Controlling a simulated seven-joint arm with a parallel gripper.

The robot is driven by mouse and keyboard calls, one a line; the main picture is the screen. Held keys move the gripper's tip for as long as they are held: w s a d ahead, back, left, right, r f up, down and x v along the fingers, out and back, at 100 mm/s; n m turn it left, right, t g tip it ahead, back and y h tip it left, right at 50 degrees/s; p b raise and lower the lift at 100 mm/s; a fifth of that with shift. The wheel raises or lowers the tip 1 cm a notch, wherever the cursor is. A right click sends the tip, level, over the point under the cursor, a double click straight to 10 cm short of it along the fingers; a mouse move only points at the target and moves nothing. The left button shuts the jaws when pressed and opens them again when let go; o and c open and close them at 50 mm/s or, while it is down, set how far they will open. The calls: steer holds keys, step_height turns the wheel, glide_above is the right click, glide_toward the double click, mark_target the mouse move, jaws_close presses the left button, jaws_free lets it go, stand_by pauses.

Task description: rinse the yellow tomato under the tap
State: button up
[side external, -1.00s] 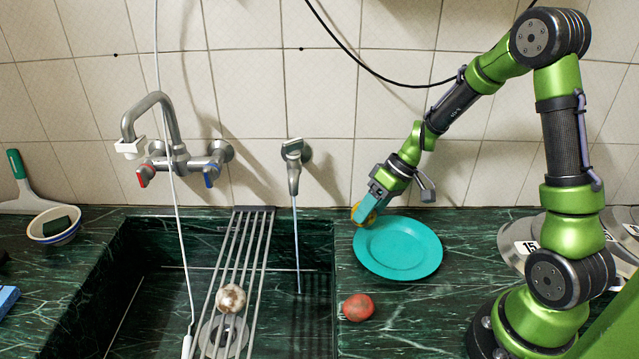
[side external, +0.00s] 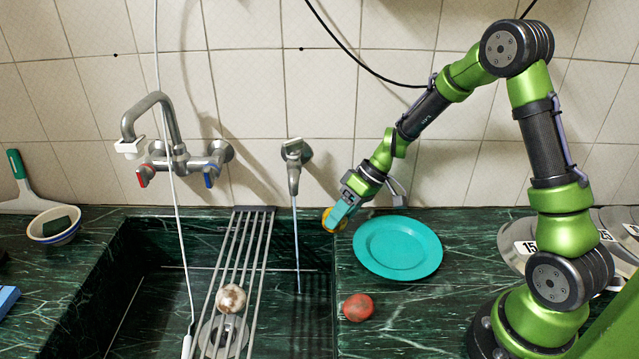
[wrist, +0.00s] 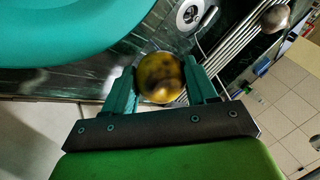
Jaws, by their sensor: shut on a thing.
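The yellow tomato (side external: 333,221) is held between the two teal fingers of my gripper (side external: 340,214), over the right rim of the sink. In the wrist view the tomato (wrist: 160,77) is yellow with dark patches and sits between the fingertips of my gripper (wrist: 161,82). The small tap (side external: 293,165) on the wall is to the left of my gripper. A thin pale stream (side external: 296,240) runs straight down from it into the sink (side external: 318,300). The tomato is apart from the stream, to its right.
A teal plate (side external: 398,248) and a red tomato (side external: 357,307) lie on the counter right of the sink. A metal rack (side external: 246,240) spans the sink with a whitish-brown round item (side external: 231,298) on it. A mixer tap (side external: 170,150) is further left.

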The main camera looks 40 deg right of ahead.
steer(key=shift+w+a+f, duration=0.35)
steer(key=shift+w+a, duration=0.65)
steer(key=shift+a, duration=0.1)
steer(key=shift+w+a+f, duration=0.4)
steer(key=shift+w+a, duration=0.55)
steer(key=shift+a, duration=0.2)
steer(key=shift+w+a+f, duration=0.35)
steer(key=shift+w+a, duration=0.65)
steer(key=shift+a, duration=0.1)
steer(key=shift+d, duration=0.15)
steer(key=shift+d, duration=0.25)
steer(key=shift+a, duration=0.2)
steer(key=shift+a, duration=0.2)
steer(key=shift+d, duration=0.4)
steer(key=shift+s+d, duration=0.15)
steer(key=shift+s, duration=1)
steer(key=shift+s+d, duration=0.2)
steer(key=shift+s, duration=0.95)
steer(key=shift+s+d, duration=0.15)
steer(key=shift+s, duration=1)
steer(key=shift+f, duration=0.1)
